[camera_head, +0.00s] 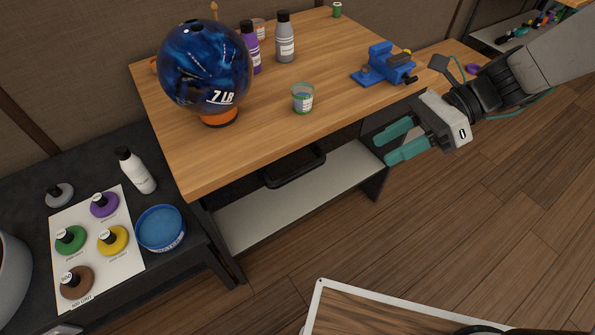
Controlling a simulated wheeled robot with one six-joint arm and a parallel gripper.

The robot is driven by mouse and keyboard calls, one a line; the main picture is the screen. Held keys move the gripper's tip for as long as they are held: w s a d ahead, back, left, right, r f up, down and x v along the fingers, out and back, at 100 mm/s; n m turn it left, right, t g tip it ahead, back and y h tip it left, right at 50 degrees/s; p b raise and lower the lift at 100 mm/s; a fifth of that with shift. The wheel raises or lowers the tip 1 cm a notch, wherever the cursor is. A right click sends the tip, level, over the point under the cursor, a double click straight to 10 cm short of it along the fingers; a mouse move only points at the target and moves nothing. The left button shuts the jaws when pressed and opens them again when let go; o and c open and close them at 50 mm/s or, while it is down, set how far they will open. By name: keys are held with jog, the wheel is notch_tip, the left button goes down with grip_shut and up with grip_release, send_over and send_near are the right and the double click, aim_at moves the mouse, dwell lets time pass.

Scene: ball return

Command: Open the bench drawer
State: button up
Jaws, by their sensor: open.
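The wooden bench (225,165) stands in the middle of the view.
A blue bowling ball (205,65) rests on an orange ring on the bench. A jar (303,98), bottles (285,38) and a blue vise (386,64) also stand there. A dark side table (190,250) holds pads, a white bottle and a blue tub. A white shelf (300,200) lies below the handle. The floor in front is partly clear.

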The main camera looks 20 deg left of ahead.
jog(key=w+a+f+m+t+y, duration=0.1)
jog(key=w+a+f+m+y, duration=0.45)
jog(key=a+f+m, duration=0.5)
jog(key=m+t, duration=0.4)
jog(key=m, duration=0.6)
send_near(305, 173)
jog(key=r+x, duration=0.1)
jog(key=x, duration=0.3)
jog(key=shift+a+f+m+y, duration=0.15)
jog(key=shift+f+y, duration=0.05)
jog(key=shift+f, duration=0.15)
jog(key=shift+a+f+m+y, duration=0.1)
jog(key=shift+a+f+y, duration=0.05)
jog(key=shift+f, duration=0.25)
jog(key=a, duration=0.4)
jog(key=a+f, duration=0.1)
jog(key=a, duration=0.2)
jog(key=shift+s+a, duration=0.1)
jog(key=shift+s, duration=0.2)
grip_shut()
